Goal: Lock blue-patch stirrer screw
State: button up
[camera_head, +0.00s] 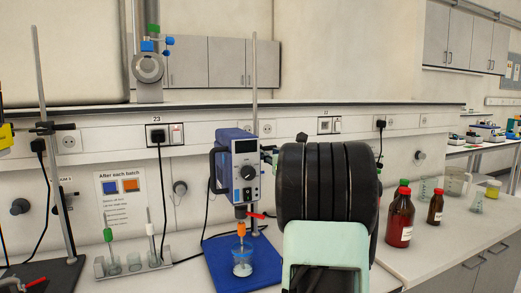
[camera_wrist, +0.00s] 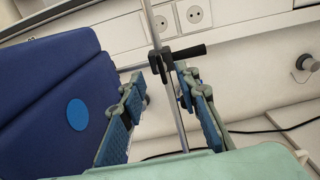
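The blue stirrer (camera_head: 238,170) stands on a rod over a blue base plate (camera_head: 225,268), above a small beaker (camera_head: 242,262). In the wrist view its blue housing (camera_wrist: 40,90) fills the left side and carries a round blue patch (camera_wrist: 78,114). A black clamp with a screw handle (camera_wrist: 187,52) sits on the vertical rod, beyond the fingertips. My gripper (camera_wrist: 161,85) is open, its fingers either side of the rod in the picture. Contact with the screw cannot be told. In the head view my arm hides the fingers and the screw.
A yellow stirrer (camera_head: 5,136) on another rod stands at the left edge. A tube rack (camera_head: 130,267) and sign (camera_head: 122,196) are left of the blue stirrer. Brown bottles (camera_head: 400,220) stand close right of my arm. Cables hang along the wall.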

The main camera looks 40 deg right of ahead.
jog(key=p+x, duration=0.1)
jog(key=x, duration=0.6)
jog(key=shift+p, duration=0.35)
jog(key=shift+s, duration=0.1)
grip_shut()
